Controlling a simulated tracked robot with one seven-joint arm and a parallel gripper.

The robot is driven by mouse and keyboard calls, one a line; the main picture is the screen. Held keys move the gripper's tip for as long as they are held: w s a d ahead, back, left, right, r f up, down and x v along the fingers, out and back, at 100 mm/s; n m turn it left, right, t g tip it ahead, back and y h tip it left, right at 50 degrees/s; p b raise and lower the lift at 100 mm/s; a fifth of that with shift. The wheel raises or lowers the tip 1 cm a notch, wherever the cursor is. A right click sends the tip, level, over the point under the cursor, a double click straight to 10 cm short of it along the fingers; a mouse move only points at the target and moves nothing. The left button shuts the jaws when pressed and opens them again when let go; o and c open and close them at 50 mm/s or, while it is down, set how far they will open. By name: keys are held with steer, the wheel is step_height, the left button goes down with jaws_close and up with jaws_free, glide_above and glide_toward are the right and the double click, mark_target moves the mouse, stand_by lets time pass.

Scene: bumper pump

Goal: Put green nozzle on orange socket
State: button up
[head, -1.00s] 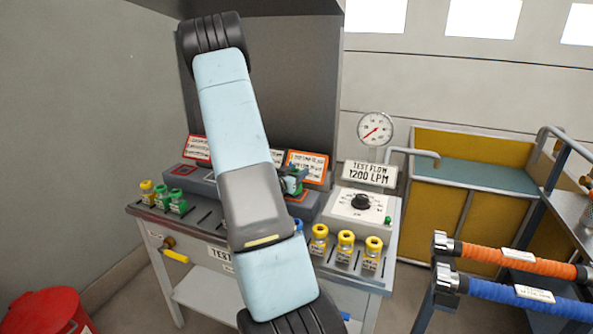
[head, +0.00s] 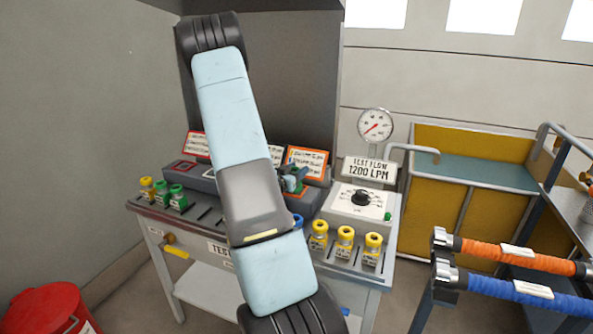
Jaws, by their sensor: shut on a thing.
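My gripper (head: 293,183) shows only in part, just right of my arm, at the back of the test bench (head: 140,207). It is shut on the green nozzle, which is mostly hidden, with only a little green showing there. The gripper is in front of the orange-framed card (head: 307,158), over the grey block that card stands on. The orange socket itself is hard to make out behind the gripper, and I cannot tell whether the nozzle touches it.
Several yellow nozzles (head: 345,240) stand at the front right, beside a partly hidden blue one. The dial box (head: 360,203) and gauge (head: 376,125) are to the right of my gripper.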

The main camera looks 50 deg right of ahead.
steer(key=o, duration=1.3)
steer(key=shift+r, duration=0.1)
